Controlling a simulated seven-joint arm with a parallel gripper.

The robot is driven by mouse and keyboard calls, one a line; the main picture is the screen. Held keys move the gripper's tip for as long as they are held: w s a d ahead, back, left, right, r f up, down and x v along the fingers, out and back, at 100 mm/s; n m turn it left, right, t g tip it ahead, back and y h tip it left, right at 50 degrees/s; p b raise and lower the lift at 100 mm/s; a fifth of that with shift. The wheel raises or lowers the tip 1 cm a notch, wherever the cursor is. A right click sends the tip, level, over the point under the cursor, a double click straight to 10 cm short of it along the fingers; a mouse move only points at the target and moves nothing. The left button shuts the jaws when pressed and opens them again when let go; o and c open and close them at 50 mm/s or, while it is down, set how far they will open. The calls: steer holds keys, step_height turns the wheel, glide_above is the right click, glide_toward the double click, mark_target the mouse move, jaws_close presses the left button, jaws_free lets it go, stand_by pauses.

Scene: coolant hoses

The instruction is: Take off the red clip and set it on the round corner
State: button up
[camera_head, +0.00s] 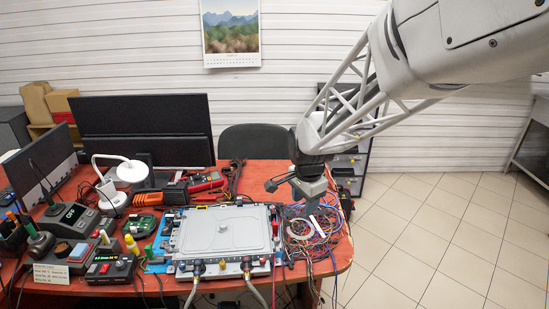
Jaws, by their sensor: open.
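A light grey cold plate (205,238) lies on a blue mat on the red table. Two hoses (255,292) meet its front edge at dark connectors with small coloured parts. A small red piece (275,228) shows at the plate's right edge; it may be the red clip, but it is too small to be sure. The table's front right corner (346,262) looks rounded; I cannot tell whether it is the round corner of the task. My gripper (293,198) is open and empty, above the tangled wires right of the plate, apart from the red piece.
A tangle of coloured wires (312,232) fills the table's right end. Monitors (143,128), a white lamp (131,171), a green circuit board (145,200) and several instruments crowd the left and back. A black chair (260,143) stands behind. Tiled floor (430,235) is clear at right.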

mark_target(275, 223)
steer(key=w+a+f+m, duration=0.1)
steer(key=w+a+f, duration=0.1)
steer(key=w+f, duration=0.1)
steer(key=w+a+f+m, duration=0.2)
steer(key=w+a+f, duration=0.1)
steer(key=f, duration=0.2)
steer(key=w+a+f+m, duration=0.2)
steer(key=w+a+f, duration=0.1)
steer(key=w+f, duration=0.1)
steer(key=shift+f+g, duration=0.35)
steer(key=shift+g, duration=0.05)
steer(key=shift+s+d+f, duration=0.1)
steer(key=shift+f, duration=1.2)
steer(key=shift+f, duration=0.15)
steer(key=shift+s+f, duration=0.1)
steer(key=shift+f, duration=2.35)
jaws_close()
